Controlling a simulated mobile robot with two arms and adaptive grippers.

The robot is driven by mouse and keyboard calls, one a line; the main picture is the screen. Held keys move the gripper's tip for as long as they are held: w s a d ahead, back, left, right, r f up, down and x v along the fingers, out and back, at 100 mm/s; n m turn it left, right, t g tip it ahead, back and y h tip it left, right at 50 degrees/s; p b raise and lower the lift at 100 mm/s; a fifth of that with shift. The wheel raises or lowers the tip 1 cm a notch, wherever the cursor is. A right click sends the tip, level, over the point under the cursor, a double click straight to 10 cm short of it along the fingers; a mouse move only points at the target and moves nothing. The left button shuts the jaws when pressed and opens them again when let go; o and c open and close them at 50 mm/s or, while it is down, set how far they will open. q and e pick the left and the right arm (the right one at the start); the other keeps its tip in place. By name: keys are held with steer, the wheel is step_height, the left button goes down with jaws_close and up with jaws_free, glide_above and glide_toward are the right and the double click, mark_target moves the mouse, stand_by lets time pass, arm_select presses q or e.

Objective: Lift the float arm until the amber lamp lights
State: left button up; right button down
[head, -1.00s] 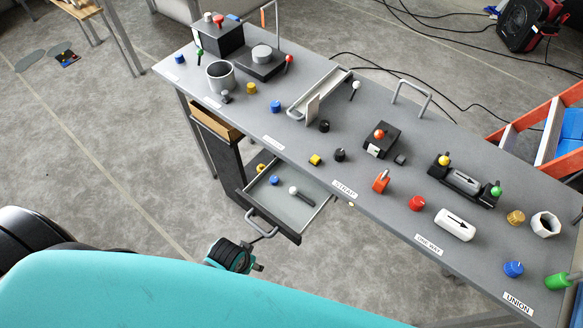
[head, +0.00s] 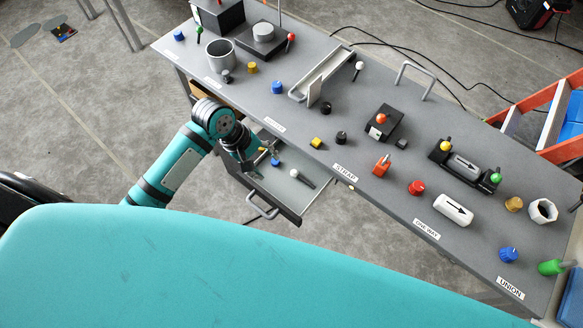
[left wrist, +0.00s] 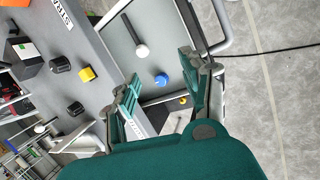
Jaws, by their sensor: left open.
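My left gripper (head: 264,160) is open and empty, over the left part of the open drawer (head: 290,208) below the bench's front edge. In the left wrist view its spread fingers (left wrist: 160,75) frame a blue knob (left wrist: 161,80), with a white-knobbed dark stick (left wrist: 141,50) beyond it. The stick also shows in the head view (head: 302,177). I cannot tell whether the fingers touch anything. No part is clearly identifiable as the float arm. Yellow-topped parts show, including one on a black valve block (head: 446,146), but I cannot tell which is the amber lamp. My right gripper is out of view.
The grey bench (head: 350,140) carries a grey cup (head: 221,54), a tilted trough (head: 325,75), a white ONE WAY part (head: 454,209) and several coloured knobs. The drawer handle (head: 263,210) sticks out in front. An orange frame (head: 535,100) stands at right.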

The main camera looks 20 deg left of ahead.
arm_select(q)
step_height(320, 180, up, 5)
steer(key=w+a+n, duration=0.1)
steer(key=w+n, duration=0.2)
steer(key=n, duration=0.1)
glide_toward(292, 171)
steer(key=shift+n+g+h, duration=0.3)
steer(key=shift+h, duration=0.1)
steer(key=x, duration=0.9)
steer(key=shift+w+a+f+p, duration=0.15)
steer(key=shift+w+f+p, duration=0.1)
steer(key=shift+p, duration=0.15)
jaws_close()
